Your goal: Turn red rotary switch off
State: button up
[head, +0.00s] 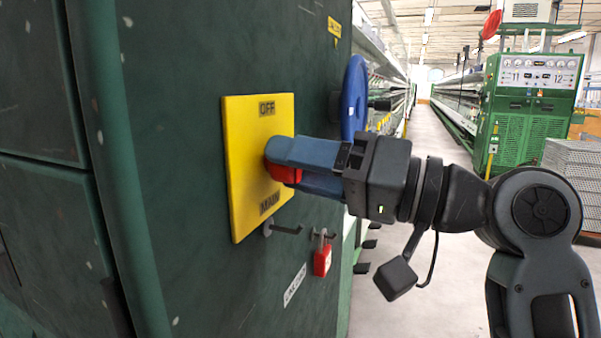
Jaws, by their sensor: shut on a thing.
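The red rotary switch (286,174) sits on a yellow plate (243,170) on the dark green cabinet. The plate reads "OFF" at its top and "MAIN" near its bottom. My gripper (283,164) reaches in from the right and is shut on the red switch. Its blue fingers cover much of the switch, so only its lower part shows. I cannot tell exactly which way the switch handle points.
A blue handwheel (354,98) stands out from the cabinet just behind my gripper. A red padlock (322,259) hangs on a hook below the plate, beside another hook (284,229). A green machine (527,105) stands far right, across an open aisle.

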dwell(0.3)
jog(key=o, duration=1)
jog(key=shift+d, duration=0.1)
jog(key=v, duration=0.7)
jog(key=shift+s+d+f+b, duration=0.1)
jog(key=shift+s+d+b, duration=0.05)
jog(key=shift+d+b, duration=0.15)
jog(key=shift+f, duration=0.1)
